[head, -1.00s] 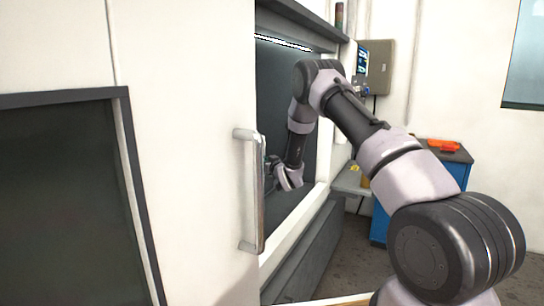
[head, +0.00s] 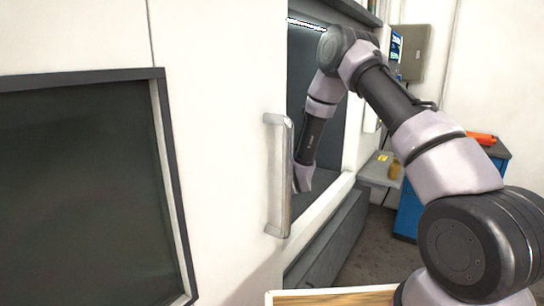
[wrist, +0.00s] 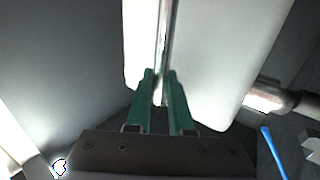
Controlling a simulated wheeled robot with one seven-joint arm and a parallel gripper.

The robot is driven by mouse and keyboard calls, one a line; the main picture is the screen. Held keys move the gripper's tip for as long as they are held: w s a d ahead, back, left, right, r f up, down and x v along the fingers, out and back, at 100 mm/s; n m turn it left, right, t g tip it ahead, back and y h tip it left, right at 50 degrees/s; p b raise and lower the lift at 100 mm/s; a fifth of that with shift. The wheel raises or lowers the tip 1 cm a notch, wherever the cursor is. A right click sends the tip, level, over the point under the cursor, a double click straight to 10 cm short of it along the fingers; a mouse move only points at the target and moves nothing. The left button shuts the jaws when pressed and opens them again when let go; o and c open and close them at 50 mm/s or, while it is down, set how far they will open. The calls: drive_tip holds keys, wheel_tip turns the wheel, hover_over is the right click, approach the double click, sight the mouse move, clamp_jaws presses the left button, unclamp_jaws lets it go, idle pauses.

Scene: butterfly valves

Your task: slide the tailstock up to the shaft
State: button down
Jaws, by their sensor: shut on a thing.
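My gripper (wrist: 160,76) has green fingers closed on a thin grey bar (wrist: 166,32) in the wrist view. The bar runs up between two bright white surfaces; I cannot tell what it belongs to. A round metal part with a bright end (wrist: 270,97) lies to the right of my gripper, apart from it. I cannot tell whether it is the shaft or the tailstock. In the head view my arm reaches into the machine opening, and the white door (head: 225,150) hides my gripper. No tailstock can be made out there.
The door has an upright metal handle (head: 278,180) and a dark window (head: 80,190). A blue cabinet (head: 408,210) with an orange thing on top stands at the right. A small grey shelf (head: 376,170) juts out beside the machine. In the wrist view a blue rod (wrist: 272,150) lies at lower right.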

drive_tip(key=shift+a, duration=0.1)
drive_tip(key=c, duration=0.8)
unclamp_jaws()
drive_tip(key=v, duration=1.1)
drive_tip(key=shift+w, duration=0.1)
